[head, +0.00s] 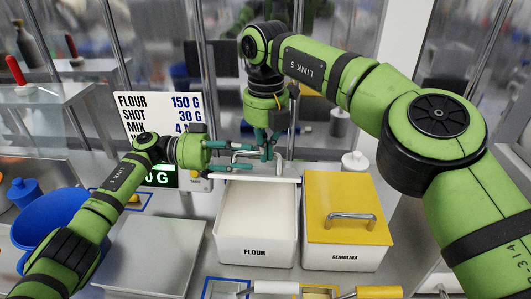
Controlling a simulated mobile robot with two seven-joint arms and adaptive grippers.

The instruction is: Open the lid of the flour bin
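The white flour bin (254,245), labelled FLOUR, stands on the counter with its top open and a pale interior showing. Its lid (225,178) is raised at the back edge, seen nearly edge-on, with a metal handle (283,166) behind it. My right gripper (267,150) hangs from above, pointing down behind the lid near the handle; whether its fingers hold anything is unclear. My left gripper (244,156) reaches in from the left, its fingers apart, just above the lid's edge and close to the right gripper. The two grippers partly overlap in view.
A semolina bin (340,258) with a shut yellow lid (325,203) stands close on the right. A steel plate (150,255) and a blue bowl (50,222) lie left. A recipe sign (160,112) stands behind my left arm. Tools with white and yellow handles (275,287) lie in front.

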